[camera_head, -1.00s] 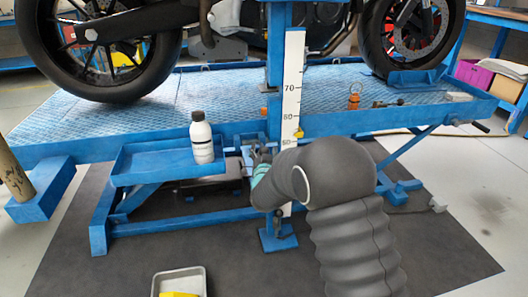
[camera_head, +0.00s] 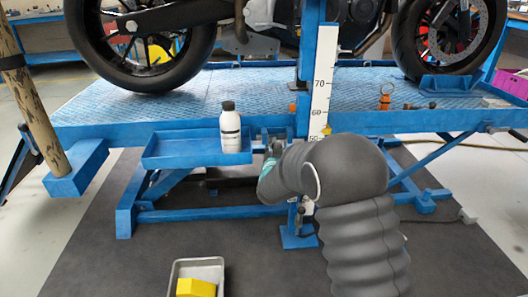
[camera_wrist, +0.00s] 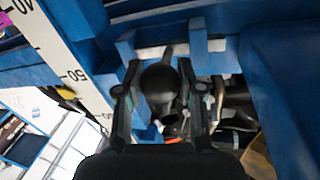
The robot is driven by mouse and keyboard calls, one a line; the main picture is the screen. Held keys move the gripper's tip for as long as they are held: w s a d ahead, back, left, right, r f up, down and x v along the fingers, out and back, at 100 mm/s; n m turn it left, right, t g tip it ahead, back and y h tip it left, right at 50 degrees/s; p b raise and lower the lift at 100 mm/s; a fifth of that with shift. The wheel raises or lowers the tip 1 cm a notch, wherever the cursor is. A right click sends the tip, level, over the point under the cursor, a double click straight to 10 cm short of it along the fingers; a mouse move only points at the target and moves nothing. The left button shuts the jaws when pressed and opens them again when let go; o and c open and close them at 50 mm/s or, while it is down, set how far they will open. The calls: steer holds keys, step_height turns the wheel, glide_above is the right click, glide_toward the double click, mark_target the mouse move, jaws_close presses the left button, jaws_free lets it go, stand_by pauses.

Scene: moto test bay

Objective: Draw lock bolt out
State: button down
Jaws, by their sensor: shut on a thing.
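In the wrist view, a dark round knob (camera_wrist: 159,82) sits between the two fingers of my gripper (camera_wrist: 160,70), which is shut on it. A short grey shaft (camera_wrist: 168,53) shows behind the knob, at a blue bracket (camera_wrist: 185,42) of the lift; I take this to be the lock bolt. How far the bolt sits in its hole cannot be told. In the head view, my gripper (camera_head: 272,150) is beside the blue post, under the platform edge, and my arm hides most of it and the knob.
A white bottle (camera_head: 230,128) stands on the blue side tray (camera_head: 170,150), left of my gripper. The scale (camera_head: 322,80) with a yellow pointer (camera_head: 326,130) is close on the right. A motorcycle (camera_head: 140,45) stands on the platform (camera_head: 270,92). A metal tray (camera_head: 198,268) with a yellow block is in front.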

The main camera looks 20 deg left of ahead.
steer(key=shift+s+a, duration=0.1)
steer(key=shift+a, duration=0.1)
steer(key=c, duration=1.2)
jaws_free()
steer(key=o, duration=0.5)
steer(key=shift+s+a, duration=0.1)
steer(key=shift+a, duration=0.15)
steer(key=shift+d, duration=0.1)
steer(key=shift+d, duration=0.15)
steer(key=s, duration=0.4)
steer(key=s+d, duration=0.1)
steer(key=s, duration=0.2)
steer(key=s+d, duration=0.1)
steer(key=s, duration=0.3)
steer(key=shift+s+d, duration=0.1)
steer(key=shift+s, duration=0.25)
steer(key=shift+f, duration=0.1)
